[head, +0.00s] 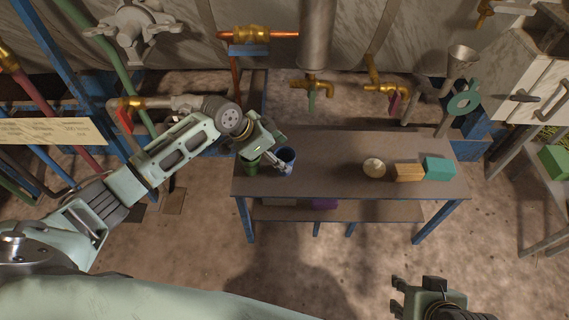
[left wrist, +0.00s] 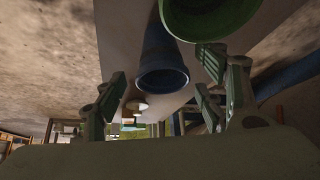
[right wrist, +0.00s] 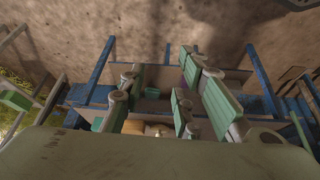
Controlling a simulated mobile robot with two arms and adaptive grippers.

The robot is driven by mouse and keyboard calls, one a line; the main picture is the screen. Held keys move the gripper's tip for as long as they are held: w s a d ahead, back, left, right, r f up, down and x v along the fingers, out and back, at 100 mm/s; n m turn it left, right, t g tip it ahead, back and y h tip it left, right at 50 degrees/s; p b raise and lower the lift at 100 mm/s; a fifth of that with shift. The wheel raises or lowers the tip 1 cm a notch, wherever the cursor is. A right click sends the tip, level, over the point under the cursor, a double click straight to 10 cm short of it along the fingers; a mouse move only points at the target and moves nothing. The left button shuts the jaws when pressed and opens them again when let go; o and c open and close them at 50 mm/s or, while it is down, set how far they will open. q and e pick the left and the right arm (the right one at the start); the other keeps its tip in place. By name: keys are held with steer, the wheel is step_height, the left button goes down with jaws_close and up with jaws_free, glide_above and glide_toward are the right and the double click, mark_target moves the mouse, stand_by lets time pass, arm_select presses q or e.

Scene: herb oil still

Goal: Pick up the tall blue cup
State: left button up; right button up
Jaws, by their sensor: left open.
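The blue cup (head: 288,157) stands near the left end of the table. In the left wrist view the tall blue cup (left wrist: 163,72) shows between the spread fingers, its rim towards the camera. My left gripper (head: 277,157) is open at the cup, beside its left side in the head view; whether a finger touches it I cannot tell. A green cup (head: 250,168) stands just left of the blue one, partly hidden by my gripper, and it shows large in the left wrist view (left wrist: 208,18). My right gripper (head: 396,296) is open and empty, away from the table's front edge.
The table (head: 325,180) is clear in its middle. A round pale bowl (head: 374,168), an orange-tan block (head: 409,172) and a teal block (head: 437,168) sit at its right. Brass taps (head: 311,85) and pipes hang behind it. A purple thing (head: 324,203) lies on the lower shelf.

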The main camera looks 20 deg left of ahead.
mark_target(285, 160)
arm_select(q)
steer(key=b+x, duration=0.1)
steer(key=x, duration=0.2)
steer(key=shift+d+f, duration=0.1)
steer(key=shift+f, duration=0.3)
steer(key=shift+w+f, duration=0.1)
arm_select(e)
steer(key=w+a+r+t+y, duration=0.1)
steer(key=w+a+r+t, duration=0.1)
steer(key=w, duration=0.5)
steer(key=shift+w+a+r+t, duration=0.25)
steer(key=shift+w+r+t, duration=0.15)
steer(key=shift+r+t, duration=0.6)
steer(key=shift+f, duration=0.15)
arm_select(q)
steer(key=c, duration=1.2)
